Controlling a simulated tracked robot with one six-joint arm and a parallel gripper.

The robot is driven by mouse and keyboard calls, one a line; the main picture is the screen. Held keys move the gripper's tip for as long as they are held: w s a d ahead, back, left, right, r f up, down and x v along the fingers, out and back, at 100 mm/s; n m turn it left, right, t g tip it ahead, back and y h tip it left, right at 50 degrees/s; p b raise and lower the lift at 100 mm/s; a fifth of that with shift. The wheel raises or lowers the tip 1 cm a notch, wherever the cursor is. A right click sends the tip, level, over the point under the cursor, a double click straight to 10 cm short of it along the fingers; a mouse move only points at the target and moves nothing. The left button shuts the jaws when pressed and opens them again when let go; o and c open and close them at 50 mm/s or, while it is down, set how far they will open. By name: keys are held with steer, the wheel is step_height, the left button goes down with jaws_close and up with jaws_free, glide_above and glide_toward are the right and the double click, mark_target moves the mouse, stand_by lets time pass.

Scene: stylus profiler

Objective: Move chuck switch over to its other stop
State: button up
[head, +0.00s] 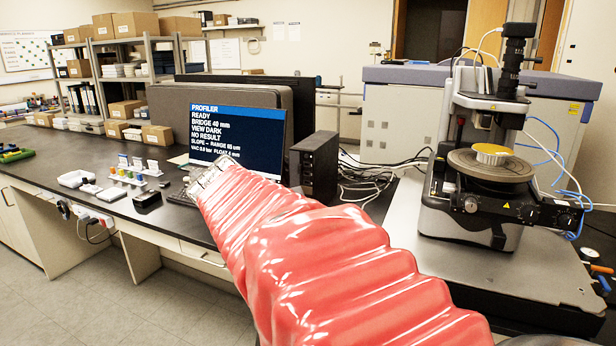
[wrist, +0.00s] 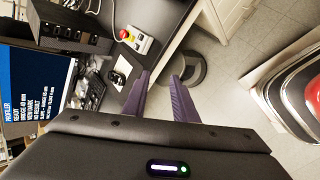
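The stylus profiler (head: 490,160) stands on a grey base slab at the right of the head view, with a round stage (head: 490,165) carrying a gold-coloured disc. A dark control block with knobs (head: 565,214) sits at the stage's front right. I cannot tell which part is the chuck switch, or its position. My gripper (wrist: 160,82) shows two dark purple fingers, apart, with nothing between them in the wrist view. In the head view my red-sleeved arm reaches left, ending in front of the monitor, well away from the profiler; the fingers are not clear there.
The monitor (head: 237,138) shows READY, VIEW DARK and NO RESULT. A black computer box (head: 314,167) and loose cables lie between it and the profiler. Small vials (head: 130,172) and trays stand at left. The wrist view shows a red-button box (wrist: 135,38) near the bench edge.

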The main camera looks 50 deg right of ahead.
steer(key=s+d+r+n+g+h, duration=0.2)
steer(key=d, duration=0.7)
steer(key=s+d+r+n+g+h, duration=0.1)
steer(key=s+d+r+n, duration=0.1)
steer(key=d, duration=0.7)
steer(key=n+g+h, duration=0.2)
steer(key=n+g, duration=0.3)
glide_toward(436, 185)
steer(key=v, duration=0.5)
steer(key=shift+a+r, duration=0.1)
steer(key=x, duration=1.3)
steer(key=shift+d+f, duration=0.2)
steer(key=shift+d, duration=0.15)
jaws_close()
steer(key=shift+s, duration=0.1)
